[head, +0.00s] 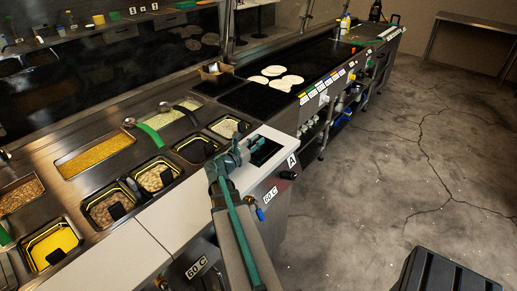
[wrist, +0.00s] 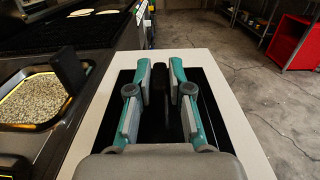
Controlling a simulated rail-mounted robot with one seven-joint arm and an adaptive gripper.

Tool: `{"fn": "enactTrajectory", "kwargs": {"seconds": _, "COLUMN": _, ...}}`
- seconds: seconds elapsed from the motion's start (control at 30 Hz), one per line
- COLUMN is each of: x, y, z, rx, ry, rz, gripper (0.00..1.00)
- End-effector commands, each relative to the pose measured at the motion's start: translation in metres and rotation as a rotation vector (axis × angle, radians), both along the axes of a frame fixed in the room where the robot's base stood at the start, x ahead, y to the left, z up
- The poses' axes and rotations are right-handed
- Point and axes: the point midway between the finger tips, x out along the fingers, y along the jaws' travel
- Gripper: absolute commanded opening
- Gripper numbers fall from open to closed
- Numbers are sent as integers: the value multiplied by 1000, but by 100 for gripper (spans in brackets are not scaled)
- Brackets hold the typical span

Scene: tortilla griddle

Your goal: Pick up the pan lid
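A flat black rectangular piece (wrist: 212,98), which looks like the pan lid, lies on a white counter top. It also shows in the head view (head: 265,150), partly covered by my gripper (head: 236,157). In the wrist view my gripper (wrist: 160,68) is over it with its teal-and-grey fingers apart. A dark upright shape (wrist: 158,82), perhaps the lid's handle, shows between the fingers. I cannot tell whether either finger touches it. The gripper's palm hides the near part of the black piece.
Left of the white counter (head: 280,138) are several food pans with black handles, one near in the wrist view (wrist: 38,100). Tortillas (head: 283,78) lie on the dark griddle (head: 255,99) beyond. A red cabinet (wrist: 298,42) stands far right. The floor to the right is mostly clear.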

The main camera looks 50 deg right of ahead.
Motion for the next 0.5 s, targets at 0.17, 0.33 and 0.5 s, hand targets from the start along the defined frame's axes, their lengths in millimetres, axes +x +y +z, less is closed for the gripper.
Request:
{"fn": "enactTrajectory", "kwargs": {"seconds": 0.17, "x": 0, "y": 0, "z": 0, "rx": 0, "ry": 0, "rz": 0, "gripper": 0}}
{"fn": "enactTrajectory", "kwargs": {"seconds": 0.33, "x": 0, "y": 0, "z": 0, "rx": -1, "ry": 0, "rz": 0, "gripper": 0}}
{"fn": "enactTrajectory", "kwargs": {"seconds": 0.5, "x": 0, "y": 0, "z": 1, "rx": -1, "ry": 0, "rz": 0, "gripper": 0}}
